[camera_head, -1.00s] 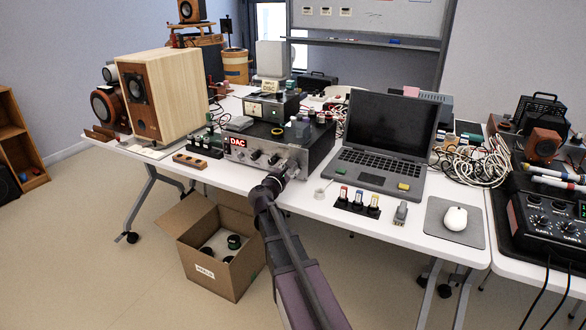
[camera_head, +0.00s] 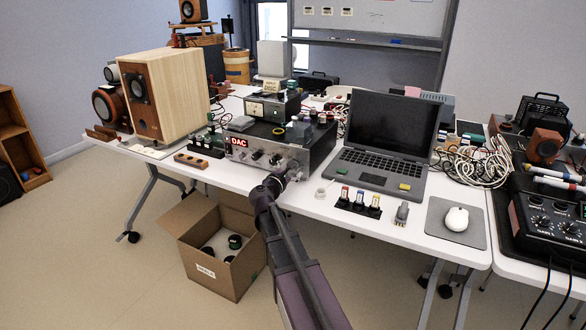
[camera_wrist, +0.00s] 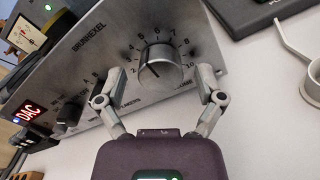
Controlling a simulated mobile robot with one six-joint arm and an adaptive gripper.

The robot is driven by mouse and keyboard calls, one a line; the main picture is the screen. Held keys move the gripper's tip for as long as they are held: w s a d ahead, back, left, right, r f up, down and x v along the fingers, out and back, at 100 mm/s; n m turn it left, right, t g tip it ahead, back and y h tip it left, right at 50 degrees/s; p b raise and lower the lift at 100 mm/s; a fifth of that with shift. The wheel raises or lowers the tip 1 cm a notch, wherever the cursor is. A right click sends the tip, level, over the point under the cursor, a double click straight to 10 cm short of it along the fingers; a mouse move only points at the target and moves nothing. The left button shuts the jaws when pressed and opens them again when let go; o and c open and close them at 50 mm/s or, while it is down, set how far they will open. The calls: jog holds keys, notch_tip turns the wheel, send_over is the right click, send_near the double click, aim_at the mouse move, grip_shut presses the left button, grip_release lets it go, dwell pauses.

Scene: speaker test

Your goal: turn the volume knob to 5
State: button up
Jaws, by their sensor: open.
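The volume knob (camera_wrist: 160,66) is a round silver knob on the brushed-metal front of the amplifier (camera_wrist: 98,45). Printed numbers arc over it, with 5 near the top. A short mark shows on the knob's left part, but I cannot read its exact setting. My gripper (camera_wrist: 162,74) is open in the wrist view, one finger on each side of the knob, with gaps visible between them and it. In the head view the amplifier (camera_head: 240,154) stands on the table, and my gripper (camera_head: 283,172) is at its right front, hiding the knob.
A second, smaller dark knob (camera_wrist: 69,110) and a red DAC display (camera_wrist: 29,113) lie left on the panel. The laptop (camera_head: 375,170) stands right of the amplifier. An open cardboard box (camera_head: 215,275) is on the floor below. A white ring-shaped holder (camera_wrist: 300,50) is right of my gripper.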

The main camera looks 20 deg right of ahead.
jog(key=v, duration=1.1)
jog(key=shift+s+a, duration=0.3)
jog(key=s+f+m+g+y, duration=0.5)
jog(key=s+f+m+g, duration=0.3)
jog(key=f+m, duration=0.4)
jog(key=s+a+f+m+g+y, duration=0.3)
jog(key=s+a+f+m+y, duration=0.3)
jog(key=s+a+m+y, duration=0.4)
notch_tip(320, 180, up, 29)
jog(key=a+n+p, duration=0.2)
jog(key=p, duration=2.7)
jog(key=shift+s+h, duration=0.3)
jog(key=shift+h, duration=0.1)
